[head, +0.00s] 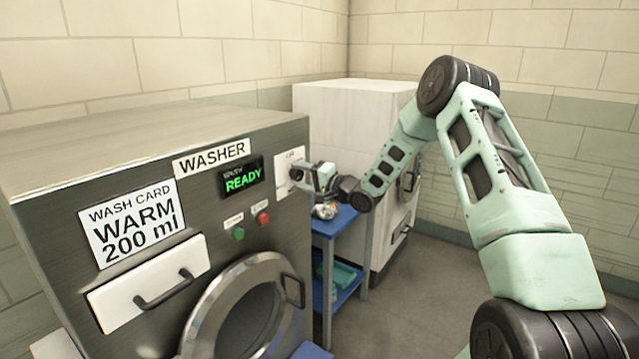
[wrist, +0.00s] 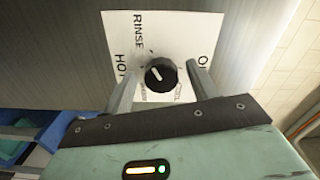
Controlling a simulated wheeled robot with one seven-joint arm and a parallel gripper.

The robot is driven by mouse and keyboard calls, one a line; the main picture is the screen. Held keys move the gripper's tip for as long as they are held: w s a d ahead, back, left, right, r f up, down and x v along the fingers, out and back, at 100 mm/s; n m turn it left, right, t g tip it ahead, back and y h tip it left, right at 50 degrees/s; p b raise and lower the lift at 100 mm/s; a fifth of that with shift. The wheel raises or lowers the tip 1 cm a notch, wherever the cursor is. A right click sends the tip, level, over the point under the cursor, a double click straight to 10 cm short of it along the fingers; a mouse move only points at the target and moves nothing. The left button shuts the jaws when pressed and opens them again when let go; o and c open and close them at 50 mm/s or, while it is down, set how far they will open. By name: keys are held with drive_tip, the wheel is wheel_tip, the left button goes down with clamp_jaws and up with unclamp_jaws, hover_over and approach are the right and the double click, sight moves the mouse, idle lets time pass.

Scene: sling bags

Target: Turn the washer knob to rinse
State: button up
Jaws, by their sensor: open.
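The black washer knob (wrist: 161,75) sits on a white dial plate (wrist: 180,28) in the wrist view. A short white mark on the knob's face slants toward the upper left. RINSE is printed at the plate's upper left and HOT at its left; lettering at the upper right and below is partly hidden. My gripper (wrist: 162,78) is open, one finger on each side of the knob, with small gaps seeming to show. In the head view my gripper (head: 302,177) reaches the plate (head: 283,160) on the washer's (head: 160,150) front right and hides the knob.
The washer display (head: 241,178) reads READY. A wash card (head: 135,224) says WARM 200 ml. Green (head: 238,234) and red (head: 262,219) buttons, a drawer (head: 150,284) and a round door (head: 247,308) are below. A blue shelf stand (head: 335,225) and a white machine (head: 345,125) stand beyond.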

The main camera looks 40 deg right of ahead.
drive_tip(key=b+v, duration=0.4)
drive_tip(key=v, duration=1.3)
drive_tip(key=shift+b, duration=0.3)
